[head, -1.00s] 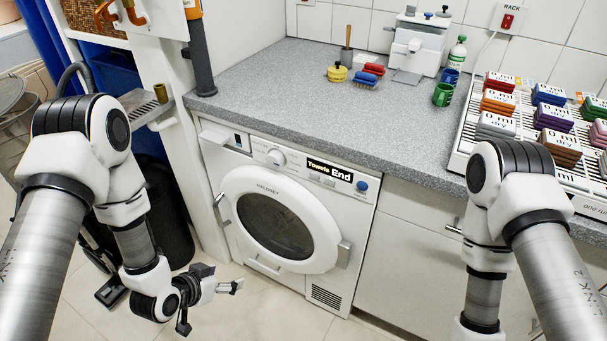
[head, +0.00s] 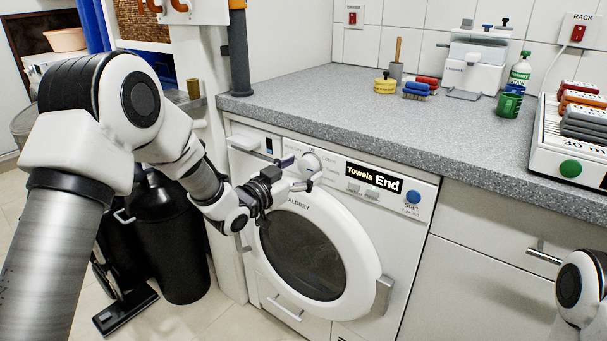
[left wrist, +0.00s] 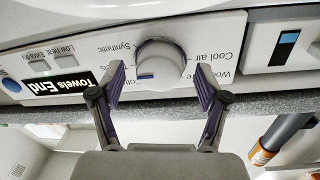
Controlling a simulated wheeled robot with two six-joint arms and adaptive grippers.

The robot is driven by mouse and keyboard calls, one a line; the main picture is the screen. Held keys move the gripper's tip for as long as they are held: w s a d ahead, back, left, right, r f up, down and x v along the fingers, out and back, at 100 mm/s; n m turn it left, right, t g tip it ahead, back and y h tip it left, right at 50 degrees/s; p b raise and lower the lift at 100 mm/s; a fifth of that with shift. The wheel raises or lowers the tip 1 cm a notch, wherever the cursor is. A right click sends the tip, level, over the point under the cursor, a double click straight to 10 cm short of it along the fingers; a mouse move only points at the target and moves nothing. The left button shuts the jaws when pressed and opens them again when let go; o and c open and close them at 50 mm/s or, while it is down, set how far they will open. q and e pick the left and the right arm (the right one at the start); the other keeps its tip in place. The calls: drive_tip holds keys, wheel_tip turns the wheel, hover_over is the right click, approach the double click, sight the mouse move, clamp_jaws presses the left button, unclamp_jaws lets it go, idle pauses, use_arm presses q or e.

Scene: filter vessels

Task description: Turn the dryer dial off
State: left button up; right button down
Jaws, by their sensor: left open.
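The dryer dial (head: 311,162) is a white round knob on the control panel of the white dryer (head: 388,240), left of the "Towels End" display. My left gripper (head: 302,173) is open in front of it. In the left wrist view, which is upside down, the dial (left wrist: 160,60) lies between the two spread fingers of the left gripper (left wrist: 160,74). Gaps show on both sides of it, and I see no contact. The dial carries a short blue mark on its face. Labels such as "Cool air" and "Synthetic" surround it; the fingers hide some lettering. My right gripper is out of view.
The dryer door (head: 302,255) is closed below the panel. The grey worktop (head: 330,112) overhangs just above the panel. A blue start button (head: 413,197) is right of the display (head: 374,177). A black bin (head: 168,240) stands left of the dryer.

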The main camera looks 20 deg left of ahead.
use_arm(q)
drive_tip(key=shift+w+d, duration=0.15)
drive_tip(key=shift+w, duration=0.2)
drive_tip(key=c, duration=1.2)
